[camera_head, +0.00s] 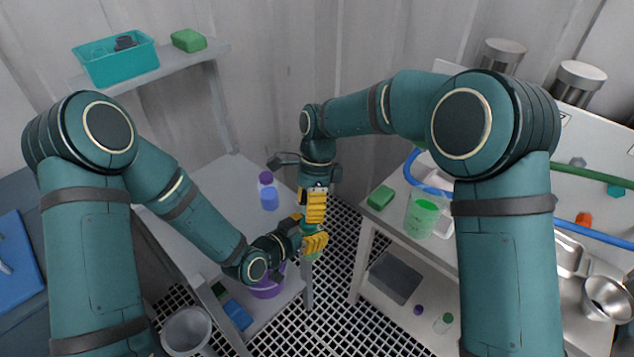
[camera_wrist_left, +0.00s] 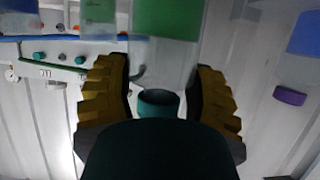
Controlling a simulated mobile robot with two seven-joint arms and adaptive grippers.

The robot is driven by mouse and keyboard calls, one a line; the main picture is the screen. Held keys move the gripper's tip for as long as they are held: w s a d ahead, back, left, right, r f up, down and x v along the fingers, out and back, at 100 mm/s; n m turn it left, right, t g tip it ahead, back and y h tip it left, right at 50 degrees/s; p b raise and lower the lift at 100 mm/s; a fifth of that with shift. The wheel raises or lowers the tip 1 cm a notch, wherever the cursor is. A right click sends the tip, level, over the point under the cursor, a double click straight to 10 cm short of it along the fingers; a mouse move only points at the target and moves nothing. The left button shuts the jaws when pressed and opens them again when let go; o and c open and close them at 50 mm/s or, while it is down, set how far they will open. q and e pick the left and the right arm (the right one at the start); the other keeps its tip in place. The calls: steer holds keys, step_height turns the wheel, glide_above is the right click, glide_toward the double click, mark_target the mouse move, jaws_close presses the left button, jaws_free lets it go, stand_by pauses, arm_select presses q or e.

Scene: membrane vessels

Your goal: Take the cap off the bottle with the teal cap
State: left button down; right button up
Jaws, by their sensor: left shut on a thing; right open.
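The bottle with the teal cap shows in the left wrist view as a clear body with green contents (camera_wrist_left: 168,20). Its teal cap (camera_wrist_left: 158,103) is between the yellow fingers there, partly hidden by the dark gripper body. In the head view, a little of the bottle's green (camera_head: 312,257) shows below the fingers. My left gripper (camera_head: 312,241) is shut on the bottle and holds it off the table's right edge, over the grated floor. My right gripper (camera_head: 315,205) is open, pointing down just above the left one. Whether its fingers touch the cap is hidden.
A blue bottle with a purple cap (camera_head: 268,197) stands on the left table, behind my left forearm. A purple bowl (camera_head: 267,288) is near its front. On the right bench are a green block (camera_head: 380,197) and a beaker of green liquid (camera_head: 424,216). A teal bin (camera_head: 118,64) sits on the shelf.

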steer(key=m, duration=0.1)
steer(key=d+m, duration=0.1)
steer(key=m, duration=0.1)
steer(key=shift+w+r, duration=0.1)
steer(key=shift+r, duration=0.25)
step_height(320, 180, up, 6)
steer(key=w+d+m, duration=0.1)
steer(key=w+m, duration=0.1)
steer(key=m, duration=0.7)
steer(key=shift+t+y, duration=0.4)
steer(key=x, duration=1.1)
steer(key=shift+w+f, duration=0.1)
steer(key=shift+f, duration=0.05)
jaws_close()
steer(key=shift+n, duration=0.3)
steer(key=n+g+h, duration=0.1)
steer(key=n, duration=0.5)
steer(key=shift+a, duration=0.1)
